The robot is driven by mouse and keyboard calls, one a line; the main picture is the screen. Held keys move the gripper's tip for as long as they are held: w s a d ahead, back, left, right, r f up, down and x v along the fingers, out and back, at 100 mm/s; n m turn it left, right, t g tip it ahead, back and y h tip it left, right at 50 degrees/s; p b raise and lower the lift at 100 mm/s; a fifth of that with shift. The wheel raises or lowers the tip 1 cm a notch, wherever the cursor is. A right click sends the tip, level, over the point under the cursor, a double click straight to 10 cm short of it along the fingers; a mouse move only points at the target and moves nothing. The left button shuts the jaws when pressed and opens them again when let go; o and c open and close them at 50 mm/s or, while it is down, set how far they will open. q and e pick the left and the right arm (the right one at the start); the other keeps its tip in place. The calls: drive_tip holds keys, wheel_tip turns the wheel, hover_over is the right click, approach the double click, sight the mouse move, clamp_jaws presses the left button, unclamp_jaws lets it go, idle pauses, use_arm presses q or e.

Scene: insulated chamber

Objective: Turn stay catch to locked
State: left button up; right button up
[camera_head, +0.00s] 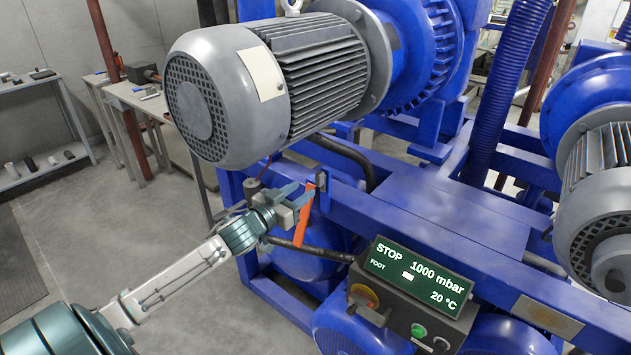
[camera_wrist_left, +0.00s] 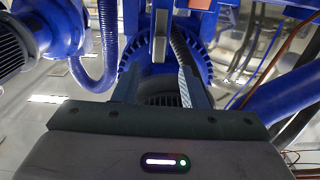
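An orange lever (camera_head: 304,216), which looks like the stay catch handle, hangs steeply tilted below a small dark bracket (camera_head: 321,182) on the blue frame, under the big grey motor. My left gripper (camera_head: 301,190) is right at the lever, its fingers pointing towards the frame. The lever partly overlaps the gripper in the head view. In the left wrist view the two fingers (camera_wrist_left: 160,88) stand apart, with nothing clearly held between them. An orange-pink piece (camera_wrist_left: 201,4) shows at the top edge there. Whether a finger touches the lever I cannot tell. My right gripper is not in view.
The grey motor (camera_head: 275,85) overhangs the gripper closely. A control box (camera_head: 412,290) with a green display reading STOP, 1000 mbar, 20 °C stands at the lower right. Blue beams (camera_head: 430,225) run across the middle. Open floor (camera_head: 110,240) lies to the left.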

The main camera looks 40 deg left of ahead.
sight(317, 180)
use_arm(q)
drive_tip(key=shift+w+d+b, duration=0.15)
drive_tip(key=shift+w+b, duration=0.05)
drive_tip(key=shift+w, duration=1.5)
drive_tip(key=shift+w+d+b, duration=0.15)
drive_tip(key=shift+w, duration=1.5)
clamp_jaws()
